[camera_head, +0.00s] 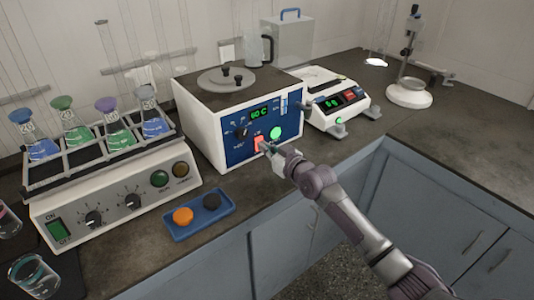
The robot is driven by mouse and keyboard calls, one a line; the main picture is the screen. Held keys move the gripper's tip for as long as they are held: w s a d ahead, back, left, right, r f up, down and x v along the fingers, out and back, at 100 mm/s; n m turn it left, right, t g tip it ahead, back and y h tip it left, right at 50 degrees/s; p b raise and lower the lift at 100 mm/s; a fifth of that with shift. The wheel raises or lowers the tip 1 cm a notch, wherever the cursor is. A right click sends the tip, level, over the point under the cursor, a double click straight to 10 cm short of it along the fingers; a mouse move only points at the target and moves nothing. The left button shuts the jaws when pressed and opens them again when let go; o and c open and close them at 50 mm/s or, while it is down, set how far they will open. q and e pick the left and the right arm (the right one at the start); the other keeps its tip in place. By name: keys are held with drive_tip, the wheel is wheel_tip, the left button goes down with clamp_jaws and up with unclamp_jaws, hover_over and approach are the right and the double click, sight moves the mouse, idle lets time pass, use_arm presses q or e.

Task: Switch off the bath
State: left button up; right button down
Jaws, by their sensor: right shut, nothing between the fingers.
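The bath (203,107) is a white box with a blue front panel and a round grey lid, in the middle of the counter. Its green display (261,113) is lit. A round green light (275,133) glows on the panel. A red switch (260,144) sits low on the panel. My right gripper (270,150) is shut and empty, with its tips at or just beside the red switch; I cannot tell whether they touch. My left gripper is not in view.
A shaker (100,215) with several flasks stands left of the bath. A blue tray (198,222) with an orange and a dark cap lies in front. A balance (325,103) stands right of the bath.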

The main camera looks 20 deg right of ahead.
drive_tip(key=shift+s+a+f, duration=0.1)
drive_tip(key=shift+a+f, duration=0.1)
drive_tip(key=shift+f, duration=0.35)
idle(0.5)
idle(0.4)
drive_tip(key=shift+s+f, duration=0.25)
drive_tip(key=shift+s, duration=0.1)
drive_tip(key=v, duration=0.2)
drive_tip(key=r+v, duration=0.1)
drive_tip(key=v, duration=0.3)
drive_tip(key=shift+d+r, duration=0.2)
drive_tip(key=shift+d, duration=0.15)
drive_tip(key=shift+s+d+r, duration=0.2)
drive_tip(key=shift+s+r, duration=0.05)
drive_tip(key=shift+s, duration=0.25)
